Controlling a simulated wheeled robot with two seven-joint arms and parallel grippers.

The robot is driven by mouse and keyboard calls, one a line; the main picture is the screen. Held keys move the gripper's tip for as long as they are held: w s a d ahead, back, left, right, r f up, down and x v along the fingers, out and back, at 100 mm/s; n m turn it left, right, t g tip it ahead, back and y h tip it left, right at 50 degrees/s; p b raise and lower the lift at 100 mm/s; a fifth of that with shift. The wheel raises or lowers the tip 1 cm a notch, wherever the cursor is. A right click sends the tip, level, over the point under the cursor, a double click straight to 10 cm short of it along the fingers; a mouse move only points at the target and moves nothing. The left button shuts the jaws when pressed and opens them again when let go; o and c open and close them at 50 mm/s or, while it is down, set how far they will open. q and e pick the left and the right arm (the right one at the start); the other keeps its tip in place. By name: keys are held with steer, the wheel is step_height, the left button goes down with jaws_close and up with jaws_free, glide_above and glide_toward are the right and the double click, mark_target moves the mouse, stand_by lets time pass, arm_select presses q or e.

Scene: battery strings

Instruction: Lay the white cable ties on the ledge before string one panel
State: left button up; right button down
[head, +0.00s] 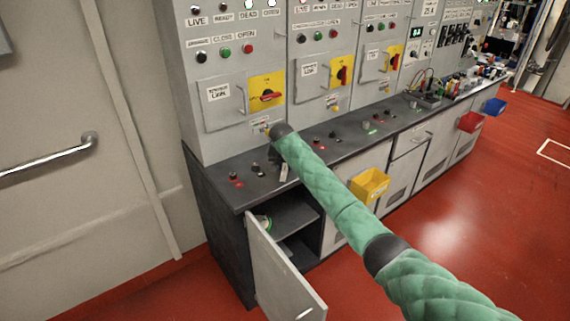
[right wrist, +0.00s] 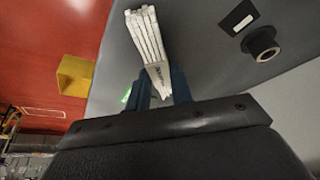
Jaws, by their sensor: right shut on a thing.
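My right gripper (head: 277,158) hangs over the dark ledge (head: 250,192) in front of the leftmost panel (head: 222,125). In the right wrist view, its blue fingers (right wrist: 160,90) are shut on one end of a bundle of white cable ties (right wrist: 146,36). The ties stick out beyond the fingertips. In the head view, the ties show as a small pale strip (head: 284,172) under the gripper, near the ledge's front edge. I cannot tell whether they touch the ledge. My left gripper is not in view.
Small knobs (head: 234,176) stand on the ledge left of my gripper. A cabinet door (head: 280,272) hangs open below. A yellow bin (head: 369,185) is fixed to the cabinet front, with red (head: 471,122) and blue (head: 494,106) bins farther right. My green arm crosses the ledge.

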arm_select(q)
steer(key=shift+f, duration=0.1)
arm_select(e)
steer(key=shift+f, duration=0.2)
steer(key=c, duration=1.3)
jaws_free()
steer(key=shift+c, duration=0.2)
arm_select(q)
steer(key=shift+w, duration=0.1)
arm_select(e)
steer(key=shift+o, duration=0.5)
steer(key=shift+r, duration=0.1)
steer(key=shift+r, duration=0.1)
arm_select(q)
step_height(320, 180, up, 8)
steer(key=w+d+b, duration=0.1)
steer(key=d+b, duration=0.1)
steer(key=b, duration=0.1)
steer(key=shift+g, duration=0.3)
arm_select(e)
steer(key=v, duration=1.2)
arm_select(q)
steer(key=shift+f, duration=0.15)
arm_select(e)
steer(key=shift+s, duration=0.1)
